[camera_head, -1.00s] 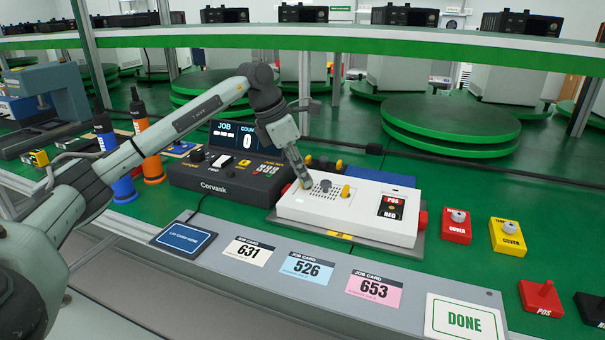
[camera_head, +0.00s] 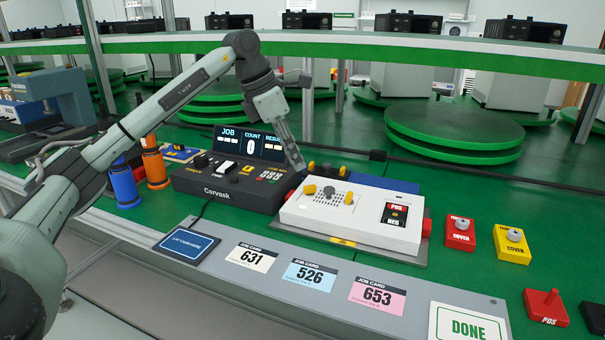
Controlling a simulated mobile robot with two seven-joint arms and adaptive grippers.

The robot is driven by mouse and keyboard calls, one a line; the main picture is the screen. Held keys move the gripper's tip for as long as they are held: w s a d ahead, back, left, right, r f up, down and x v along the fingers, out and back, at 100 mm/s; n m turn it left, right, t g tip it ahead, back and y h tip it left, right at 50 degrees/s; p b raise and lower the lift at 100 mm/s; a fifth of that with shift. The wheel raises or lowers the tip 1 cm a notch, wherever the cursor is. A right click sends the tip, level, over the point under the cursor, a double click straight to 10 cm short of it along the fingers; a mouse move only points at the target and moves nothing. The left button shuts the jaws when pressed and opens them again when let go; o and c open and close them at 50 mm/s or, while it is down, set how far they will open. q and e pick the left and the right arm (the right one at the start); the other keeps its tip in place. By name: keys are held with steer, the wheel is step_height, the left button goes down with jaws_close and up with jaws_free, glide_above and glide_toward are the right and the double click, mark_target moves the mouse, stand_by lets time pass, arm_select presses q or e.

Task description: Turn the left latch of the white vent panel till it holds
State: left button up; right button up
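The white vent panel (camera_head: 372,226) is a white box on the green bench, with a patch of small holes, a grey knob (camera_head: 329,190) and a yellow latch on either side of it. The left latch (camera_head: 309,189) is fully in sight and appears to lie sideways. The right latch (camera_head: 349,198) appears to stand more upright. My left gripper (camera_head: 300,169) points down just behind and above the left latch, apart from it. Its fingers look together, with nothing between them. My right gripper is not in view.
A black Corvask console (camera_head: 225,181) stands close left of the panel. Orange (camera_head: 154,165) and blue (camera_head: 125,187) bottles stand further left. Red (camera_head: 460,234) and yellow (camera_head: 511,246) cover blocks are on the right. Job cards (camera_head: 251,256) lie along the front ledge.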

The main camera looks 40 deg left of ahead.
arm_select(q)
steer(key=v, duration=0.5)
stand_by(0.4)
